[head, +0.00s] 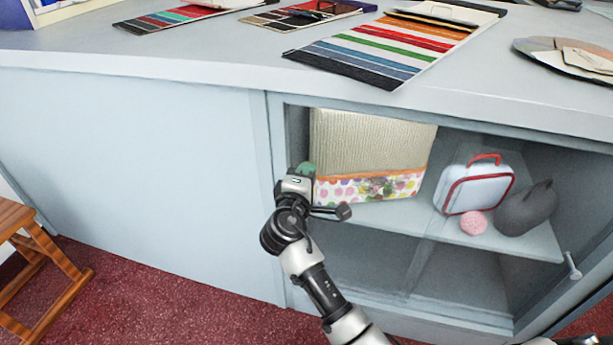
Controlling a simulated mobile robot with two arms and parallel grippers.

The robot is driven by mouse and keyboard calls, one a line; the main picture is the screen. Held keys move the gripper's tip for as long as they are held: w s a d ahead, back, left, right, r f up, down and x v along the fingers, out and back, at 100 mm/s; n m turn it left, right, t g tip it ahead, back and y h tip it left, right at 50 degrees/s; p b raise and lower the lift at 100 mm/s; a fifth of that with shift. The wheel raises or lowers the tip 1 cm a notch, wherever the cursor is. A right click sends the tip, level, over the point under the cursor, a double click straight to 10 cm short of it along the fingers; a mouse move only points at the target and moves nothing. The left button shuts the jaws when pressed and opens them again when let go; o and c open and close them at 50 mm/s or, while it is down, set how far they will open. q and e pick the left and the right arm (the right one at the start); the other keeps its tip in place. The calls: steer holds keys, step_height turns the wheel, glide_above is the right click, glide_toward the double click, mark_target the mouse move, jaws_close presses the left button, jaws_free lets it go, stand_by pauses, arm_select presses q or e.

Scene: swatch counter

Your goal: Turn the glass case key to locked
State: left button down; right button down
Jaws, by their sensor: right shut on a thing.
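The glass case (283,130) is built into the front of the pale counter, with its shelves visible inside. My right gripper (304,178) is at the upper left of the case front, by the left frame. It is shut on a small green piece (306,168), which appears to be the key. The gripper hides most of the key and the lock, so I cannot tell which way the key is turned. My left gripper is not in view.
Inside the case are a cream box with a dotted base (370,145), a white-and-red case (480,192), a pink ball (473,222) and a dark grey object (525,208). A metal knob (573,268) is at right. Swatch cards (400,42) lie on top. A wooden stool (35,265) stands left.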

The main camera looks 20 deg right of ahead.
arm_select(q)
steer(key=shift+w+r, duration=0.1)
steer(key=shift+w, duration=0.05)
arm_select(e)
steer(key=shift+d+r, duration=0.15)
steer(key=shift+r, duration=0.15)
steer(key=c, duration=1.3)
jaws_free()
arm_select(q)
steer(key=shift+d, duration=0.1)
arm_select(e)
steer(key=shift+f, duration=0.15)
steer(key=shift+f, duration=0.15)
